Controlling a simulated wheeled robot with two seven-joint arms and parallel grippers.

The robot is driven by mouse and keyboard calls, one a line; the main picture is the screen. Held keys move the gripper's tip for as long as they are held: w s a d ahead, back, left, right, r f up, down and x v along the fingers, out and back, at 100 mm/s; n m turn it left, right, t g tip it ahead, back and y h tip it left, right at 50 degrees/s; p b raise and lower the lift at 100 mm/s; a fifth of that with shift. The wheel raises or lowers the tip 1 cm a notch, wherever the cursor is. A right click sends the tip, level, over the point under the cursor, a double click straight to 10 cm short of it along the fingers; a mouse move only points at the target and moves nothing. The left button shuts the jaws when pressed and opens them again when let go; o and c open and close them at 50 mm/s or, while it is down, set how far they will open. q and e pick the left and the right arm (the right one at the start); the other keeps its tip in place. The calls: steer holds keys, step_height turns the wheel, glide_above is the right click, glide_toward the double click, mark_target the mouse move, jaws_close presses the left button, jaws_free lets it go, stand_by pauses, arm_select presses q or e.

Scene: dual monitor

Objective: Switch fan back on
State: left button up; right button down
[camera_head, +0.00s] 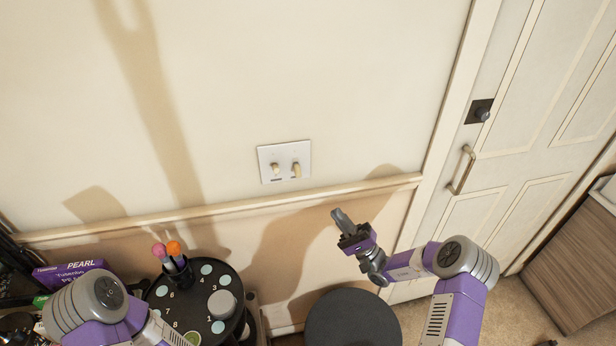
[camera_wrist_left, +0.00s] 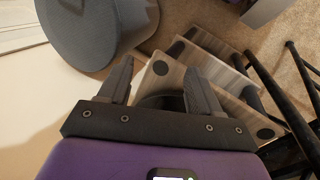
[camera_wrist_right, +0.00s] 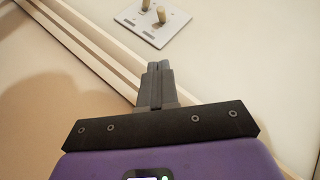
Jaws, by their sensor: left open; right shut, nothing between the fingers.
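A white switch plate (camera_head: 284,161) with two cream toggle switches is on the wall, above the chair rail. The left toggle (camera_head: 275,169) and the right toggle (camera_head: 296,170) look differently tilted. The plate also shows in the right wrist view (camera_wrist_right: 152,22), ahead of the fingertips. My right gripper (camera_head: 338,215) is shut and empty, below and to the right of the plate, apart from it; its closed fingers show in the right wrist view (camera_wrist_right: 158,68). My left gripper (camera_wrist_left: 158,75) is open and empty, pointing down towards furniture. No fan is clearly visible.
A black round table (camera_head: 202,290) with numbered dots stands at lower left, holding a cup of brushes (camera_head: 176,262). A dark round stool (camera_head: 353,322) is below my right gripper. A door (camera_head: 530,130) with a handle is at right. The wall around the plate is clear.

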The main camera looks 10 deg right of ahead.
steer(key=shift+d+r, duration=0.2)
steer(key=shift+d, duration=0.1)
steer(key=shift+a+r, duration=0.1)
glide_toward(300, 172)
steer(key=shift+w+a+r, duration=0.7)
steer(key=shift+w+r, duration=0.05)
steer(key=shift+w, duration=0.25)
steer(key=shift+w+a+r, duration=0.75)
steer(key=shift+w, duration=0.25)
